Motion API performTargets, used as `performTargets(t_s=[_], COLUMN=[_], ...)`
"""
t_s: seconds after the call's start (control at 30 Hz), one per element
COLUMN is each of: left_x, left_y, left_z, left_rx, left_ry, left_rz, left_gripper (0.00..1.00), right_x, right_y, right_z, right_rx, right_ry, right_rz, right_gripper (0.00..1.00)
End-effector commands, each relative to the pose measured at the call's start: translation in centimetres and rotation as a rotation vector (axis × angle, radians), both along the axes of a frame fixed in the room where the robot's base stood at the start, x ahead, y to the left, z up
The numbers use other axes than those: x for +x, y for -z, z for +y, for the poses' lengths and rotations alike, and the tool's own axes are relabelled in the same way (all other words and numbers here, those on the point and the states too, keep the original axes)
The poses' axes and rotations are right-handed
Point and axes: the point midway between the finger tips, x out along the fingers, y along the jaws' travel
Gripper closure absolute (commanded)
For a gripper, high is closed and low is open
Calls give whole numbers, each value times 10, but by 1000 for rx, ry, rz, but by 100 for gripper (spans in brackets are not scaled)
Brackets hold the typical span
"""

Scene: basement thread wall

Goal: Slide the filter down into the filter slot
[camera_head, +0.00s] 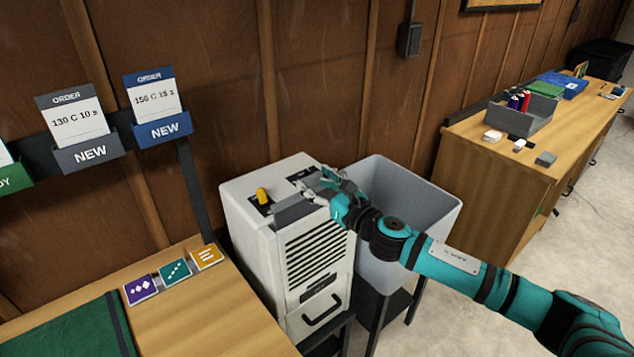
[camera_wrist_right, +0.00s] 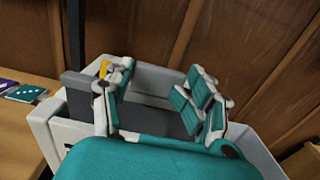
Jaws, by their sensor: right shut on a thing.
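The machine (camera_head: 283,250) is a pale grey box with a louvred front and a handle low down. The filter (camera_head: 293,212) is a grey panel at the top of the machine, partly covered by my right gripper (camera_head: 324,187). In the right wrist view, the grey filter (camera_wrist_right: 150,118) lies between the fingers of my right gripper (camera_wrist_right: 160,98), which is shut on it. The filter slot is hidden, so I cannot tell how deep the filter sits. My left gripper is not in view.
A yellow lever (camera_head: 262,195) stands on the machine's top left. A large grey bin (camera_head: 400,215) is close on the right. A wooden bench (camera_head: 215,315) with coloured tiles is on the left. Another bench (camera_head: 500,170) is at the right, and the wooden wall is close behind.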

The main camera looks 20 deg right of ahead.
Motion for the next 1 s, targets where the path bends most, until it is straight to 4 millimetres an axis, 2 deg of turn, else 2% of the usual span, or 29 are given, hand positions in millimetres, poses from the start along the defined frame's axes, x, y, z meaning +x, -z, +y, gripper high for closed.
performTargets(t_s=[0.03, 0.07, 0.3, 0.67, 0.77, 1.0], left_x=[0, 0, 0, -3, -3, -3], left_y=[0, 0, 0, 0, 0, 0], left_z=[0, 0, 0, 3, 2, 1], left_rx=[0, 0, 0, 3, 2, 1], left_ry=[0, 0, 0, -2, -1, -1], left_rz=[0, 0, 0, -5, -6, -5], left_gripper=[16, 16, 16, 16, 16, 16], right_x=[0, 0, 0, -4, -15, -64], right_y=[0, 0, 0, 1, 2, 3], right_z=[0, 0, 0, -2, -6, -24], right_rx=[0, 0, 0, 0, -1, -3], right_ry=[0, 0, 0, 0, 0, -1], right_rz=[-1, -1, 0, 1, 3, 5], right_gripper=[73, 41, 9, 9, 9, 9])
